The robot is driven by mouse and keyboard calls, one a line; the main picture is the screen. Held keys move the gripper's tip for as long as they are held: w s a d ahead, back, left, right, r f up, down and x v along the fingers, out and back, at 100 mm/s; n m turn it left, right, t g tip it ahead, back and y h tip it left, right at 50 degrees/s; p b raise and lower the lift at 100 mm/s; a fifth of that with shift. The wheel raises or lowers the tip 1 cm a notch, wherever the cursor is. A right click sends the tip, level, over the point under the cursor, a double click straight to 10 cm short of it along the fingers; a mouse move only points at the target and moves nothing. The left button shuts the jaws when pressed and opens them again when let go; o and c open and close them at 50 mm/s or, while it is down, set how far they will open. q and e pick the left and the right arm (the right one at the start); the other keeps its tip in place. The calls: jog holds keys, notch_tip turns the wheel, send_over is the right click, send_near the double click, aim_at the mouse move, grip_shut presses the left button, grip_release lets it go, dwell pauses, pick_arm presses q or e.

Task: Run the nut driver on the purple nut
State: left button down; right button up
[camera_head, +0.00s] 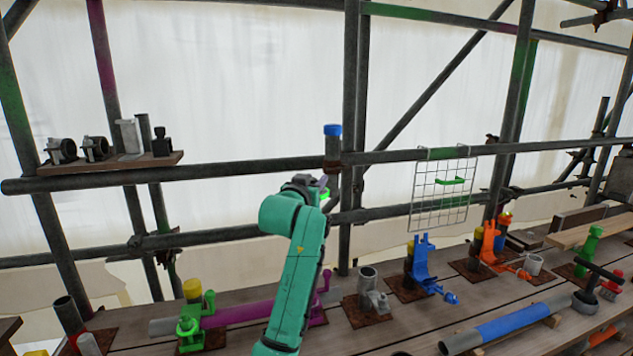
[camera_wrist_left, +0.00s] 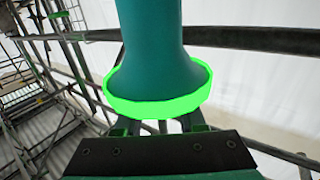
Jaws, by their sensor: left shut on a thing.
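My left gripper (camera_head: 312,188) is raised in front of the scaffold, near the upright tube with a blue end. It is shut on a bright green ring-shaped part, which shows as a small green edge (camera_head: 325,193) beside the jaws. In the left wrist view the green ring (camera_wrist_left: 160,104) lies across the fingers (camera_wrist_left: 160,126), around the flared foot of a teal body. A purple clamp (camera_head: 319,312) stands on the bench, partly hidden by my arm; I cannot make out the purple nut clearly. A black T-handled tool (camera_head: 598,272), possibly the nut driver, stands at the right. My right gripper is out of view.
Blue (camera_head: 422,265) and orange (camera_head: 489,243) clamps stand along the bench (camera_head: 400,335). A purple-banded tube (camera_head: 240,312) lies at left, a blue-banded tube (camera_head: 515,325) at right. Scaffold rails (camera_head: 240,173) and a wire grid (camera_head: 428,210) stand behind.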

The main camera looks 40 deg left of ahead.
pick_arm(q)
jog(key=shift+s+a+r, duration=0.1)
jog(key=shift+s+r, duration=0.1)
jog(key=shift+r, duration=0.05)
jog(key=f+b, duration=0.2)
jog(key=f, duration=0.1)
jog(key=shift+w+f, duration=0.1)
jog(key=shift+w, duration=0.1)
notch_tip(320, 180, down, 2)
jog(key=shift+s+f+b, duration=0.1)
jog(key=shift+b, duration=0.6)
jog(key=shift+f+b, duration=1.95)
jog(key=shift+f, duration=1.15)
jog(key=shift+s+d+f, duration=0.1)
jog(key=shift+d+f, duration=0.2)
jog(key=shift+f, duration=0.25)
